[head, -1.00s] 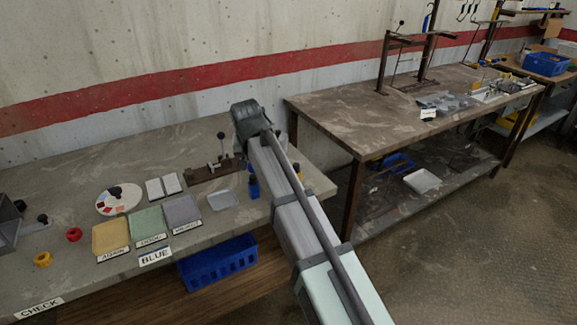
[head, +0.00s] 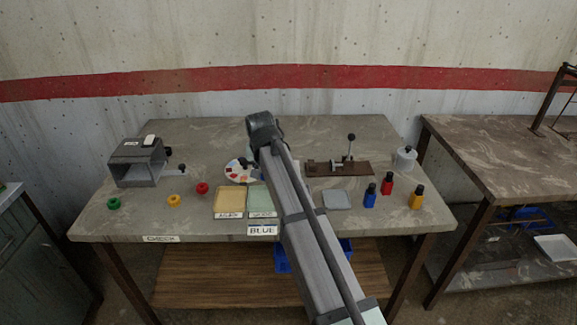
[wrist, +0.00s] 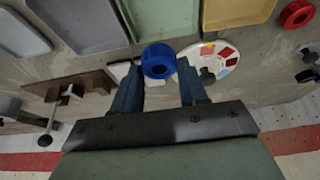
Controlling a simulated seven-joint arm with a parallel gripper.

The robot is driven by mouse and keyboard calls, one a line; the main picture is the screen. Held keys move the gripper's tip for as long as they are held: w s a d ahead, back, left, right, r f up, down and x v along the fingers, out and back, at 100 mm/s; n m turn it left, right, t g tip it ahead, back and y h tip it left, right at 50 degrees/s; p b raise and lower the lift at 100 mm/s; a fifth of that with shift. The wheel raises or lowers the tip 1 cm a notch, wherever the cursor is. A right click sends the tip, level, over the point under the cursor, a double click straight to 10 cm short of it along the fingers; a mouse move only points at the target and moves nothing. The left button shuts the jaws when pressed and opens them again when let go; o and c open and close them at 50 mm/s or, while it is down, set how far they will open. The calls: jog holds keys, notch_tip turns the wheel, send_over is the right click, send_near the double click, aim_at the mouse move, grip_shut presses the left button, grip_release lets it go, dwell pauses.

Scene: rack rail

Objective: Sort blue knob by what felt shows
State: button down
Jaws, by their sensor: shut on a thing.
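In the wrist view the blue knob (wrist: 159,61), a ring with a dark centre, sits between the fingertips of my gripper (wrist: 160,76), which is shut on it. Yellow (wrist: 237,12), green (wrist: 162,20) and grey (wrist: 85,22) trays lie near it. The yellow tray (head: 229,201) and the green tray (head: 257,197) show there, with a BLUE sign (head: 262,230) in front. A white card (wrist: 121,71) is partly behind my finger. I cannot make out any felt surface.
A disc with coloured patches (head: 240,171) lies by my arm. A lever fixture (head: 338,168), a small grey tray (head: 336,199) and several bottles (head: 387,184) stand right. A grey box (head: 138,163) and green (head: 113,203), yellow (head: 174,201) and red (head: 202,188) rings are left.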

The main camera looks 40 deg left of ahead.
jog(key=shift+s+a+f, duration=0.2)
jog(key=shift+s+a, duration=0.2)
jog(key=shift+f, duration=3.1)
jog(key=shift+f, duration=0.2)
jog(key=c, duration=0.5)
grip_release()
jog(key=shift+r, duration=0.1)
jog(key=shift+r, duration=3.9)
